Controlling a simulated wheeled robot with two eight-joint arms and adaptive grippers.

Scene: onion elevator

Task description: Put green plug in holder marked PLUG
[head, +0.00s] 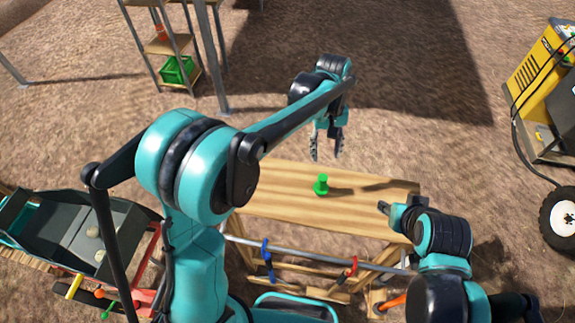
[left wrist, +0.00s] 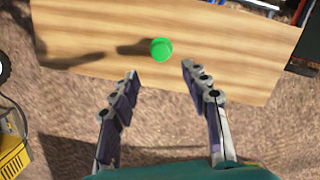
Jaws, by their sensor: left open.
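The green plug (head: 321,185) stands upright on the wooden table (head: 275,205). In the left wrist view the plug (left wrist: 161,49) shows from above as a green disc on the table (left wrist: 230,45). My left gripper (head: 326,156) is open and empty, beyond the far edge of the table and apart from the plug. In the left wrist view its two fingers (left wrist: 160,76) are spread, with the plug ahead of the gap between them. My right gripper (head: 382,207) is at the table's right end; its jaw state is unclear. No holder marked PLUG can be made out.
Blue (head: 267,260) and red (head: 350,268) clamp-like handles hang on a rail below the table's near side. A shelf with a green crate (head: 178,69) stands at the back left. A yellow machine (head: 540,75) stands at the right. The tabletop around the plug is clear.

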